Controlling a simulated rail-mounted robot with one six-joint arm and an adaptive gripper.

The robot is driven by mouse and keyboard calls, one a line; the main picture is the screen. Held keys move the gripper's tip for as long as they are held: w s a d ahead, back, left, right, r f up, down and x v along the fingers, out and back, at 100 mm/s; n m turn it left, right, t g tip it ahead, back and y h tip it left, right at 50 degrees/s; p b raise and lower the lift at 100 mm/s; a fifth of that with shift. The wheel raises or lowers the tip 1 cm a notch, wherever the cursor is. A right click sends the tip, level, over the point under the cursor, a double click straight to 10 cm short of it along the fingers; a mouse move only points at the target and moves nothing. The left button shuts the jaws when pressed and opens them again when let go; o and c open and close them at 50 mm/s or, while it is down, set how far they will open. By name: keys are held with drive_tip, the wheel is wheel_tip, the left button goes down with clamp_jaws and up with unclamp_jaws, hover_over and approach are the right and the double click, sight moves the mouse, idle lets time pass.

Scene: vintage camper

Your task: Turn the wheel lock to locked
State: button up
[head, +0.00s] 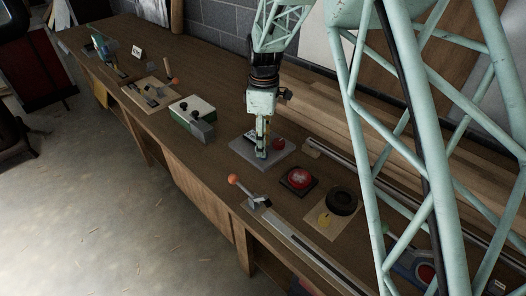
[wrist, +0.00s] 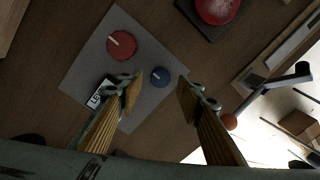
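My gripper (head: 262,153) points down over a grey plate (head: 246,152) on the workbench. The wrist view shows its two fingers apart with nothing between the tips (wrist: 158,88). Past the tips, a small blue knob (wrist: 160,76) with a pale mark sits on the plate (wrist: 85,70). A larger red knob (wrist: 121,46) with a white pointer line is on the same plate, and it also shows in the head view (head: 277,143). A partly hidden label (wrist: 98,94) lies near the left finger. I cannot tell by sight which part is the wheel lock.
A red push button (head: 299,178) on a black base stands nearby. Beyond it is a board with a black ring (head: 342,201) and a yellow piece (head: 325,219). An orange-tipped lever (head: 233,179) rises at the bench's front edge. A green-and-white box (head: 193,111) stands left.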

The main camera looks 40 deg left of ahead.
drive_tip(key=shift+s+f, duration=0.1)
drive_tip(key=shift+f, duration=1.35)
drive_tip(key=shift+c, duration=0.5)
drive_tip(key=c, duration=0.7)
